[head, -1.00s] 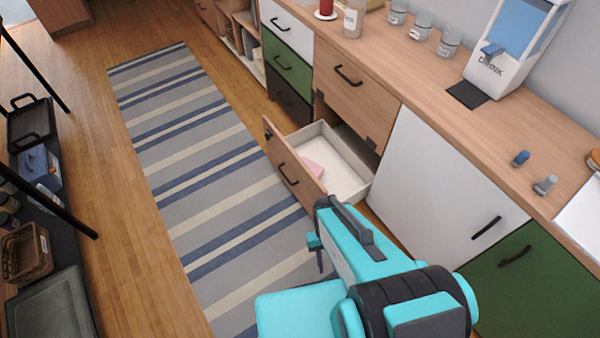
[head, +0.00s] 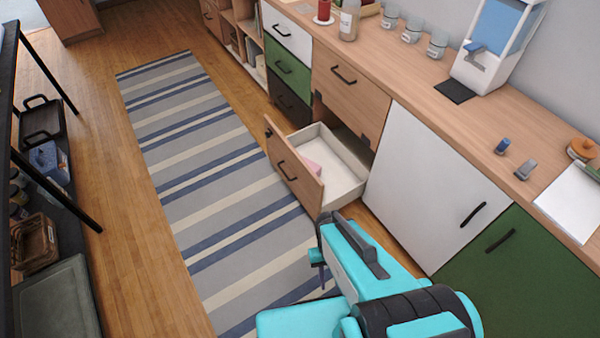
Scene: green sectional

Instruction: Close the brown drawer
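The brown drawer (head: 292,165) is the lower wooden one in the counter row. It is pulled well out over the floor, with its white inside showing and a pink item (head: 313,169) in it. A dark handle (head: 287,171) is on its front. My turquoise arm covers the lower middle of the head view, just below and in front of the drawer's near corner. My gripper's end (head: 318,257) shows only in part, near the rug; its fingers are too hidden to tell whether they are open. I see no clear contact with the drawer.
A striped rug (head: 190,135) covers the aisle floor. A dark shelf (head: 55,300) with baskets and trays stands along the left. White (head: 428,175) and green (head: 510,272) cabinet fronts are right of the drawer. The counter above holds jars and a drink dispenser (head: 490,50).

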